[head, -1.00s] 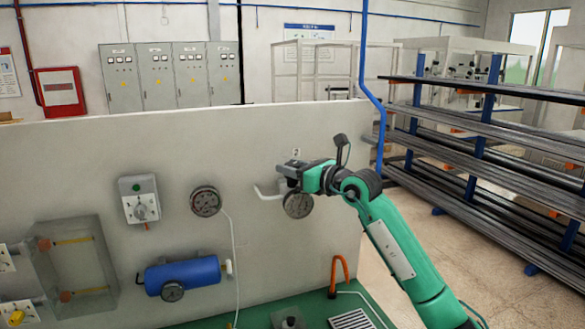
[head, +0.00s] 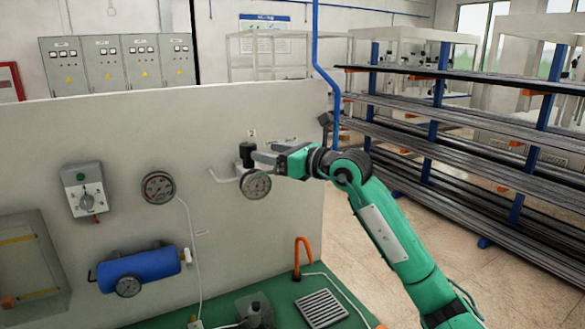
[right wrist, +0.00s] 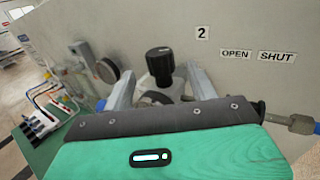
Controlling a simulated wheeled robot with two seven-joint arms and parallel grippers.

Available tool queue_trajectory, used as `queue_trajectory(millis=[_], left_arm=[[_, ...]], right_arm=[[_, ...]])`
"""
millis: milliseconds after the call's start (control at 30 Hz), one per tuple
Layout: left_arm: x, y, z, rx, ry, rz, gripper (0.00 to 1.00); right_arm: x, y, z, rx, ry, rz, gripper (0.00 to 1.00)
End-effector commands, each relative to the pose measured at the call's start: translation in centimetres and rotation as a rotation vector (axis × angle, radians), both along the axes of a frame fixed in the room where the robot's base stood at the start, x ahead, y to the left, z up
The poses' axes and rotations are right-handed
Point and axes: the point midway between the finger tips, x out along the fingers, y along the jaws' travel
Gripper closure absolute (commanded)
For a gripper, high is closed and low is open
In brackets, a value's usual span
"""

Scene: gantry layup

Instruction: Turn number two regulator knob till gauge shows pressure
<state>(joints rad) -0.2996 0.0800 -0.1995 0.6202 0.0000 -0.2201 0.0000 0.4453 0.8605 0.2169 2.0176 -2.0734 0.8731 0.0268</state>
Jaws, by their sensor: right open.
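The number two regulator's black knob (head: 247,153) stands on the panel above its round gauge (head: 256,184). The gauge's needle is too small to read. My right gripper (head: 264,156) is open, just right of the knob in the head view. In the right wrist view the black knob (right wrist: 160,60) shows between and beyond the two spread fingers, with no contact visible. The label "2" (right wrist: 202,33) is on the panel beside it. My left gripper is not in view.
The grey panel (head: 120,125) also carries another gauge (head: 158,187), a green-button switch box (head: 86,190) and a blue cylinder (head: 138,268). "OPEN" and "SHUT" labels (right wrist: 256,54) are right of the knob. An orange hook (head: 303,255) rises from the green bench. Pipe racks (head: 450,140) stand at the right.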

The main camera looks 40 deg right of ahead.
Motion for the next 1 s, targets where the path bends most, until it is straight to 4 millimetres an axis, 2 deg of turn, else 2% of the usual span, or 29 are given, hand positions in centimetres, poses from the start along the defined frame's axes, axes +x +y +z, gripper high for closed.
queue_trajectory(millis=[33, 200, 400, 1000], left_arm=[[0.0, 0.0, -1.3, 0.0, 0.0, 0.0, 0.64], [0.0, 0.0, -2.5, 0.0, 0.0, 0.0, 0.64], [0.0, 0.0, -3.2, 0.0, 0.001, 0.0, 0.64], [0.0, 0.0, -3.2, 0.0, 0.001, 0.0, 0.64]], right_arm=[[-1.2, -0.3, -0.7, -0.004, 0.001, -0.001, 0.42], [-4.1, -1.2, -0.5, -0.003, 0.001, -0.001, 0.42], [-5.9, -1.7, -0.2, 0.001, 0.001, 0.0, 0.42], [-6.3, -1.8, 0.0, 0.0, 0.001, 0.0, 0.42]])
